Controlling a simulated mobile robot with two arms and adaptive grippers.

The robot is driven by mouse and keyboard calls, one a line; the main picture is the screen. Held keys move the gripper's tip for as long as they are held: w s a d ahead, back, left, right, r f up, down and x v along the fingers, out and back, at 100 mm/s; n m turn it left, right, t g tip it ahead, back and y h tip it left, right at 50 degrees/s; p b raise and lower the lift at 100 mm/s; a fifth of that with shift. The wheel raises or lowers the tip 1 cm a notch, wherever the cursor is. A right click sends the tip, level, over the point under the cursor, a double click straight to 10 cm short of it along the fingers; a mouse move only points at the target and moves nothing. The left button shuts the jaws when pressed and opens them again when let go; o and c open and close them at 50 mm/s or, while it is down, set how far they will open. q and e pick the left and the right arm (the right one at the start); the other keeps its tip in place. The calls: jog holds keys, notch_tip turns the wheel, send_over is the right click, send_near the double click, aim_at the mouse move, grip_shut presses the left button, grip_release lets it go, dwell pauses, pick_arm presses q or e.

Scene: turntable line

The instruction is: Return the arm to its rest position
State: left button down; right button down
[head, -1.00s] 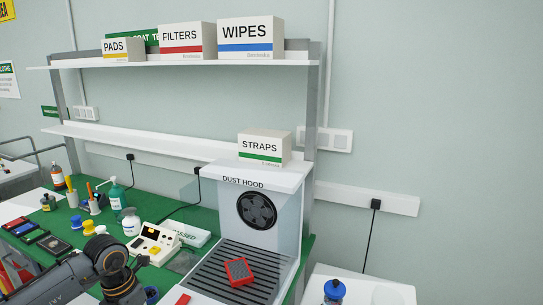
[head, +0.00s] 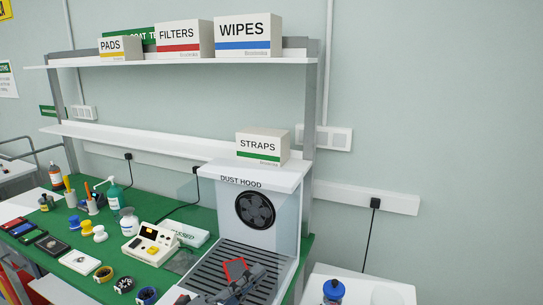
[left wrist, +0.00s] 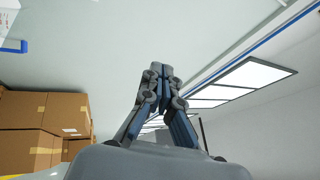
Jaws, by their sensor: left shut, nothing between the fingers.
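My left gripper (head: 256,272) is at the bottom centre of the head view, in front of the dust hood (head: 262,183). Its fingers are together with nothing between them, as the left wrist view also shows (left wrist: 160,72). That view looks up past the fingers to the ceiling lights and wall. A red item (head: 235,265) lies on the hood's slatted floor, partly hidden behind the gripper. Whether they touch cannot be told. My right gripper is not in view.
The green bench (head: 118,262) holds a white instrument (head: 150,244), bottles and several small parts. Boxes stand on the shelf (head: 180,63) above, and a straps box (head: 262,146) tops the hood. The left wrist view shows cardboard boxes (left wrist: 40,115).

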pick_arm(q)
jog(key=a+f+n+t+y, duration=0.4)
jog(key=a+f+n+y, duration=0.3)
jog(key=a+n+y, duration=0.8)
jog(key=s+a+f+n+g+y, duration=0.2)
jog(key=s+f+n+g, duration=0.2)
jog(key=f+n, duration=0.4)
jog(key=s+f+n+g, duration=0.1)
jog(key=s+f+g, duration=0.5)
jog(key=s, duration=0.5)
jog(key=s+f+n+g, duration=0.2)
jog(key=s+f+g, duration=0.3)
jog(key=s+f, duration=0.4)
notch_tip(320, 180, down, 24)
jog(key=s+r+g, duration=0.1)
jog(key=s, duration=0.1)
jog(key=s+a+f+g+b, duration=0.1)
jog(key=s+a+f, duration=0.2)
jog(key=s+f, duration=1.4)
jog(key=shift+s+f+m+h, duration=0.2)
jog(key=shift+f+m+h, duration=0.15)
jog(key=shift+f, duration=0.3)
